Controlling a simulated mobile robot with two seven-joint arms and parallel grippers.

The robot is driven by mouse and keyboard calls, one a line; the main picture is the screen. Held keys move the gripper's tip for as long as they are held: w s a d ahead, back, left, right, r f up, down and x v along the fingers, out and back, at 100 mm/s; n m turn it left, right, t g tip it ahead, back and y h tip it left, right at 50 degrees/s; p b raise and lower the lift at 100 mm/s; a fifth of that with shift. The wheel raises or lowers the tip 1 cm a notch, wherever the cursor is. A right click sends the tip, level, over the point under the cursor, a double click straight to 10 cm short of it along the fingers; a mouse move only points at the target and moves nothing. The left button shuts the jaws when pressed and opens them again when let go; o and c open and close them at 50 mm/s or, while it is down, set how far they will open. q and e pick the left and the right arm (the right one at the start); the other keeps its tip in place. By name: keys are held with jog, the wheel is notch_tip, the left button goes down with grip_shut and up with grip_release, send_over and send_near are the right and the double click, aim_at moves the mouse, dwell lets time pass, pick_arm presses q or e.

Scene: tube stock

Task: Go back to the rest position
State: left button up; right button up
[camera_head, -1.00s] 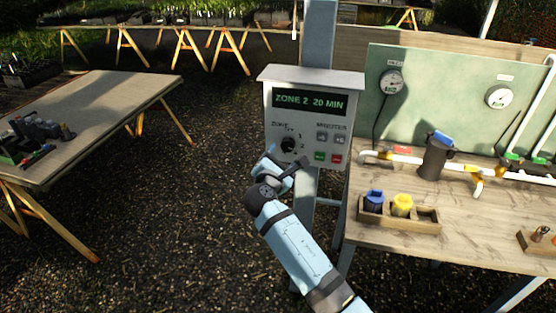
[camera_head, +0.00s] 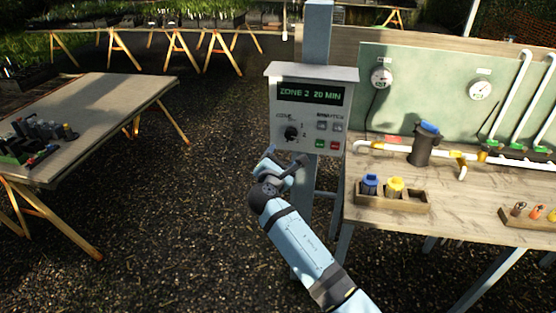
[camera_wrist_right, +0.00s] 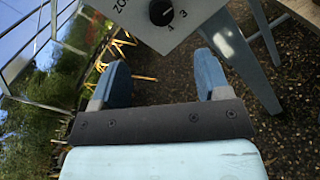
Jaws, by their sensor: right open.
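My right gripper (camera_head: 283,160) is in front of the lower part of the control box (camera_head: 310,108) in the head view. In the right wrist view my right gripper (camera_wrist_right: 160,85) shows two blue fingers set wide apart with nothing between them. The box's black zone knob (camera_wrist_right: 161,12) lies beyond the fingertips, apart from them. The knob (camera_head: 291,134) also shows in the head view, above the gripper. The box's display (camera_head: 312,94) reads "ZONE 2 20 MIN". My left gripper is in neither view.
A workbench (camera_head: 400,230) at the right carries a wooden tray (camera_head: 415,203) with blue and yellow caps, a dark filter (camera_head: 424,145) and white pipes. A post (camera_head: 317,40) bears the box. Another table (camera_head: 100,100) stands at the left. Gravel between them is clear.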

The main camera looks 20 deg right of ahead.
jog(key=shift+s, duration=0.15)
jog(key=shift+f, duration=0.1)
dwell(0.3)
jog(key=s+a+f+m+g+y, duration=0.2)
jog(key=s+f+m+y, duration=0.45)
jog(key=s+f, duration=0.95)
jog(key=s+a+f+m+y, duration=0.1)
jog(key=s+f+m+y, duration=0.1)
jog(key=s+m, duration=0.2)
jog(key=s+a+f+m+g+y, duration=0.1)
jog(key=s+f+m+y, duration=0.1)
jog(key=s, duration=0.8)
jog(key=s+a+f+m+y, duration=0.1)
jog(key=s+f+m+y, duration=0.1)
jog(key=s+m, duration=0.4)
jog(key=shift+s+a+f+y, duration=0.35)
jog(key=shift+s+f, duration=0.55)
